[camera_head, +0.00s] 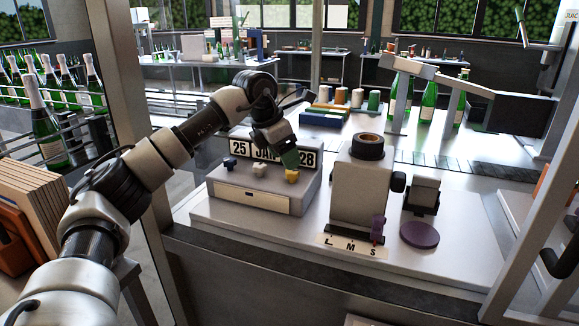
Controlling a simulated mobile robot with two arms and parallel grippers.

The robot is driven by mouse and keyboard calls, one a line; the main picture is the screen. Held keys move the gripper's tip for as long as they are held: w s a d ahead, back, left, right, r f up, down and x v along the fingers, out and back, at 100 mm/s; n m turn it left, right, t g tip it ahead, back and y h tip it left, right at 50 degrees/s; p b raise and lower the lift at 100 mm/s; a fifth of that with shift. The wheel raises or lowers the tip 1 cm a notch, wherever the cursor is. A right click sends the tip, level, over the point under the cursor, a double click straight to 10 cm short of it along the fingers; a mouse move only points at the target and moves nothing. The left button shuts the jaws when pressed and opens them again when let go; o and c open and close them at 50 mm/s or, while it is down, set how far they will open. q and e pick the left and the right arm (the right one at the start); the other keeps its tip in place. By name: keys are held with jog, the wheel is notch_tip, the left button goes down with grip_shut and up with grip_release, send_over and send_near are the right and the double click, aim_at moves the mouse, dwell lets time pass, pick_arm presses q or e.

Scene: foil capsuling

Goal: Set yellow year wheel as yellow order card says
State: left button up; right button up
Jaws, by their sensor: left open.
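The date unit (240,196) is a grey box on the bench, with a row of windows that read 25, a partly covered month starting "JA", and 28. Blue (230,162), white (259,170) and yellow (292,177) wheels sit on its sloped top below the windows. My left gripper (289,166) is open, just above and at the yellow wheel; I cannot tell whether it touches. The gripper partly hides the month window. I cannot make out a yellow order card. My right gripper is not in view.
A grey machine with an L M S scale (352,246) and purple slider stands right of the date unit, beside a purple disc (419,235). Coloured spools (340,96) and green bottles (430,103) stand behind. A metal frame post rises at left.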

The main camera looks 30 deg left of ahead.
aim_at(292, 176)
pick_arm(q)
jog(key=x, duration=0.3)
jog(key=shift+a, duration=0.1)
jog(key=shift+w+f, duration=0.25)
jog(key=shift+f, duration=0.3)
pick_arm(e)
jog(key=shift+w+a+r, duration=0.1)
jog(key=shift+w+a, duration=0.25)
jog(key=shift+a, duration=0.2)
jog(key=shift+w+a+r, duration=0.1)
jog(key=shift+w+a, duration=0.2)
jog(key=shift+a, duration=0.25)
pick_arm(q)
jog(key=shift+c, duration=0.3)
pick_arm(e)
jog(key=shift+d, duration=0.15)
